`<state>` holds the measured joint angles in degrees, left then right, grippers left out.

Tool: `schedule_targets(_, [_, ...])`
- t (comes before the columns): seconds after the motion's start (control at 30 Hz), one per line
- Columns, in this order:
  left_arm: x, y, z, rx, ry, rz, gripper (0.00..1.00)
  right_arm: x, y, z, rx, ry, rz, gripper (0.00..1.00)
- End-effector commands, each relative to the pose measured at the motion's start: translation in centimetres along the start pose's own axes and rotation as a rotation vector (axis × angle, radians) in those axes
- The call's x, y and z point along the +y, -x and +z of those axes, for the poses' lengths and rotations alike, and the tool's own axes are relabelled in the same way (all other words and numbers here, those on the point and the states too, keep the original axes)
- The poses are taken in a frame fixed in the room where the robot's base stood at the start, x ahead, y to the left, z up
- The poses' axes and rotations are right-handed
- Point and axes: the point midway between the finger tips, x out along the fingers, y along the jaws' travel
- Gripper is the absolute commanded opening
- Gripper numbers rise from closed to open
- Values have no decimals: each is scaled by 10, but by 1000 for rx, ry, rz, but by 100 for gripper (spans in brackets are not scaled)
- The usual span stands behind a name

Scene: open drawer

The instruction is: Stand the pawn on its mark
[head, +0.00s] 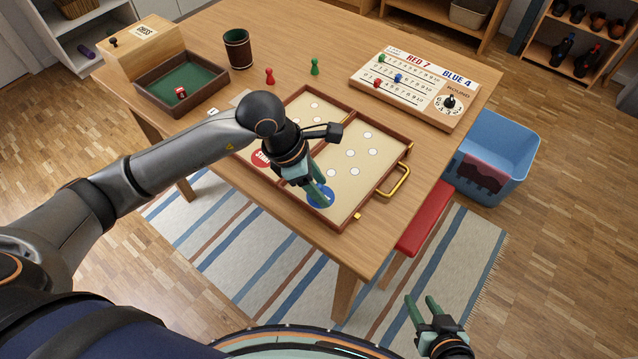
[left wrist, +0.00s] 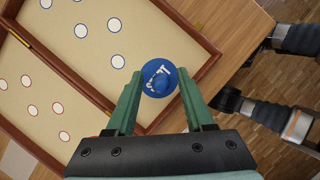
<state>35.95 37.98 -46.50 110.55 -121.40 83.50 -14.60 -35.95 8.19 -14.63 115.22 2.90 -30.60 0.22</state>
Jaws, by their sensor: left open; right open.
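The game board (head: 340,220) lies open on the table, with a red START disc (head: 261,159) and a blue disc (head: 314,204) near its front corner. In the left wrist view, a blue rounded piece (left wrist: 166,86), apparently a pawn seen from above, covers part of the white lettering on the blue disc (left wrist: 155,68). My left gripper (head: 321,195) is over this disc, open, with one finger on each side of the piece (left wrist: 160,100); neither finger clearly touches it. In the head view the fingers hide the piece. My right gripper (head: 420,310) is open and empty, off the table.
A red pawn (head: 269,77) and a green pawn (head: 315,67) stand behind the board. A dice tray (head: 204,105), a dark cup (head: 238,50) and a scoreboard (head: 398,100) are also on the table. A blue bin (head: 513,140) and a red bench (head: 425,218) stand beside it.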

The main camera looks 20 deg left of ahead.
Motion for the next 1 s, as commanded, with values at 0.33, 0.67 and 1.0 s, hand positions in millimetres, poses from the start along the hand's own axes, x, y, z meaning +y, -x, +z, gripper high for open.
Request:
schedule_targets(0.33, [2, 51, 1, -1, -2, 6, 53, 0, 4, -5, 5, -1, 1, 42])
schedule_targets(0.67, [1, 111, 1, -1, 0, 3, 53, 1, 5, -5, 5, -2, 5, 42])
schedule_targets(1.0, [0, 122, 1, 0, 0, 0, 53, 1, 6, -2, -2, -5, 6, 42])
